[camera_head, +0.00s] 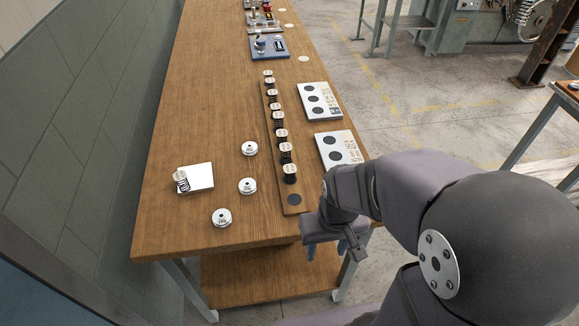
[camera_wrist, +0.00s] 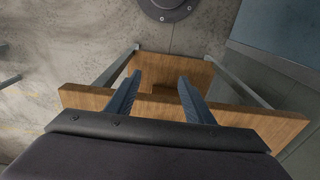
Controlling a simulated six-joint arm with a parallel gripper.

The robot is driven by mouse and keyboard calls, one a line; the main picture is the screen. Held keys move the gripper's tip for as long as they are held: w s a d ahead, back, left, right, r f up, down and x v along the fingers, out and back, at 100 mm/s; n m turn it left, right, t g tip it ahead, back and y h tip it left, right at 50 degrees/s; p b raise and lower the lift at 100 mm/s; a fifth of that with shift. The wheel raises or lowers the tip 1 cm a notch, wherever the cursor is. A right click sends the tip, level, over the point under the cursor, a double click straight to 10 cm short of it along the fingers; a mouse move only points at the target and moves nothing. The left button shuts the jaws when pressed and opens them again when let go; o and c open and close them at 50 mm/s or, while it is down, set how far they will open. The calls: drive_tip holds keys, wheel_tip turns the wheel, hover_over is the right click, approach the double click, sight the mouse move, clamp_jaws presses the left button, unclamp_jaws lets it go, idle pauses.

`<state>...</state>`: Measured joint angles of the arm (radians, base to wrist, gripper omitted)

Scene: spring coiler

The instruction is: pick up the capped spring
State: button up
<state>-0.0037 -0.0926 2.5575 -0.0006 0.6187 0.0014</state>
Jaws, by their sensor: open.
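A spring with a pale cap (camera_head: 181,180) stands at the left edge of a white square plate (camera_head: 199,177) on the left of the table. It looks slightly tilted. Several more springs with pale, marked caps stand in a row on a long wooden strip (camera_head: 294,208); the nearest of them (camera_head: 290,174) is beside an empty dark round spot (camera_head: 294,199). My gripper (camera_head: 326,252) is open and empty, off the table's near right corner, well to the right of the spring at the plate. In the wrist view my gripper (camera_wrist: 160,76) has its two blue fingers apart with nothing between them.
Three white discs (camera_head: 249,148) with marked tops lie between the plate and the strip. Two white panels with dark circles (camera_head: 341,148) lie on the right. A blue device (camera_head: 269,46) stands farther back. A wall runs along the left. The table's near left is clear.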

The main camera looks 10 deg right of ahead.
sight(292, 175)
drive_tip(key=w+f+t, duration=0.1)
drive_tip(key=w+t, duration=0.1)
drive_tip(key=w, duration=0.2)
drive_tip(key=w+a+f+t, duration=0.1)
drive_tip(key=w+f+t, duration=0.1)
drive_tip(key=w, duration=0.3)
drive_tip(key=w+f+t+p, duration=0.1)
drive_tip(key=w, duration=0.4)
drive_tip(key=shift+a+f+t, duration=0.15)
drive_tip(key=shift+f+t, duration=0.1)
drive_tip(key=shift+t, duration=0.15)
drive_tip(key=w+t, duration=0.1)
drive_tip(key=w, duration=0.1)
drive_tip(key=w+t, duration=0.2)
drive_tip(key=w+a+t, duration=0.1)
drive_tip(key=w+t, duration=0.1)
drive_tip(key=w, duration=0.1)
drive_tip(key=shift+a+r+n+y+p, duration=0.1)
drive_tip(key=shift+r+n+y+p, duration=0.2)
drive_tip(key=shift+p, duration=0.05)
drive_tip(key=shift+w+a+r+t, duration=0.1)
drive_tip(key=shift+w+r+t, duration=0.1)
drive_tip(key=shift+r+t, duration=0.25)
drive_tip(key=shift+w+a+r+t, duration=0.1)
drive_tip(key=shift+w+r+t, duration=0.1)
drive_tip(key=shift+t, duration=0.45)
drive_tip(key=shift+w+f, duration=0.1)
